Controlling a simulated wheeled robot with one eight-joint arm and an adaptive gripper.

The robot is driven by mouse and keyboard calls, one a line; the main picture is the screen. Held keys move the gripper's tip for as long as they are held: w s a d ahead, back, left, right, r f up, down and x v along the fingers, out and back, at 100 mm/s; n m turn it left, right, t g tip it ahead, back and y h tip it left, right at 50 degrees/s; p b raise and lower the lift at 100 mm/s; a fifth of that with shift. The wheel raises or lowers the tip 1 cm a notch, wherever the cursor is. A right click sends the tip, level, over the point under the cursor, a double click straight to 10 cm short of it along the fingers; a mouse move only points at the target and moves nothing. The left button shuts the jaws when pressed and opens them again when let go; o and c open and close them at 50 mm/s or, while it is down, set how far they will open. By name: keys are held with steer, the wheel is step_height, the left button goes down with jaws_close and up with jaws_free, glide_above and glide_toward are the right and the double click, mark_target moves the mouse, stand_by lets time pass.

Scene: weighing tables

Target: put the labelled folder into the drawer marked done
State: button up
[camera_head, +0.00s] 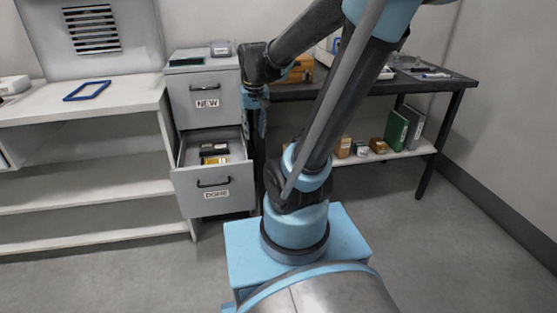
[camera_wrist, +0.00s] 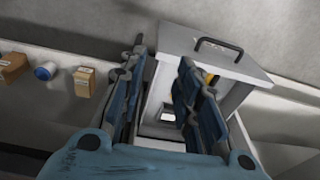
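The grey cabinet's lower drawer (camera_head: 215,182), marked DONE, is pulled open. It holds dark items (camera_head: 214,148) and a yellow item (camera_head: 215,160). In the wrist view, the drawer front (camera_wrist: 222,59) with its black handle is at the upper right. My gripper (camera_head: 260,132) points down at the drawer's right side. In the wrist view my gripper (camera_wrist: 160,75) has its blue fingers spread, with nothing visible between them. A green folder (camera_head: 394,133) and a grey folder (camera_head: 415,122) stand on the right table's lower shelf; I cannot read a label on either.
The upper drawer (camera_head: 205,103), marked NEW, is shut. A dark table (camera_head: 440,84) stands at right, with small boxes (camera_head: 343,147) on its shelf. A white shelf unit (camera_head: 130,93) with a blue frame (camera_head: 87,91) is at left. The floor at right is clear.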

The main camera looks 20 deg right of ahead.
steer(key=s+d+f, duration=0.2)
steer(key=s, duration=0.4)
steer(key=s+d+f, duration=0.3)
steer(key=s, duration=0.3)
steer(key=shift+s+d+f+t, duration=0.15)
steer(key=shift+s+d+t, duration=0.05)
steer(key=shift+s+t, duration=0.2)
steer(key=shift+w+f, duration=0.2)
steer(key=shift+w, duration=0.3)
